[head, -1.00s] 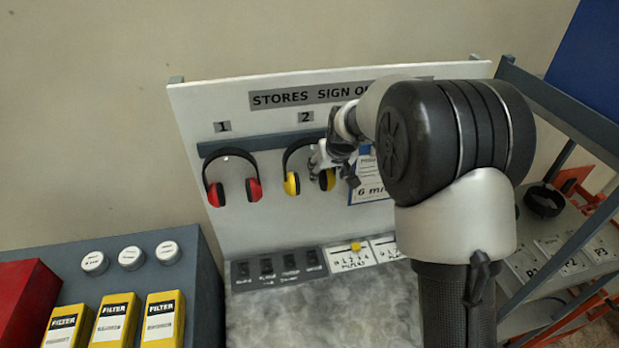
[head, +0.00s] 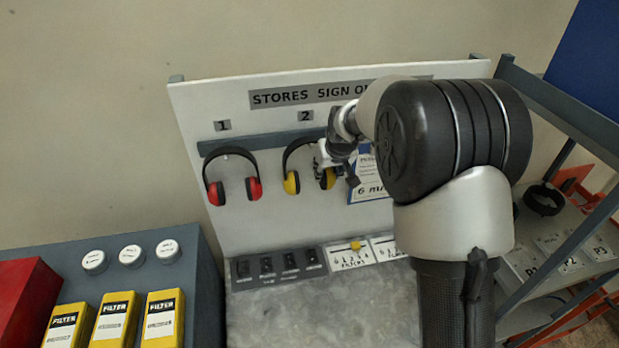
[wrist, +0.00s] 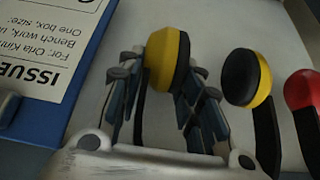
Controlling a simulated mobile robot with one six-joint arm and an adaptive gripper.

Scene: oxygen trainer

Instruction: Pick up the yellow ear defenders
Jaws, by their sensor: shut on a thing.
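The yellow ear defenders (head: 291,183) hang under the label 2 on the upright board, with a black headband and two yellow cups. My gripper (head: 326,160) is at their right cup in the head view and partly hides it. In the wrist view my gripper (wrist: 165,75) has its fingers on both sides of one yellow and black cup (wrist: 168,60), shut on it. The other yellow cup (wrist: 246,78) is free beside the fingers. The top of the headband is partly hidden by my arm in the head view.
Red ear defenders (head: 218,192) hang close by on the left under label 1. A blue clipboard (wrist: 38,118) with a paper is on the other side. A panel of switches (head: 280,264) lies below. Yellow filter boxes (head: 115,318) stand at lower left.

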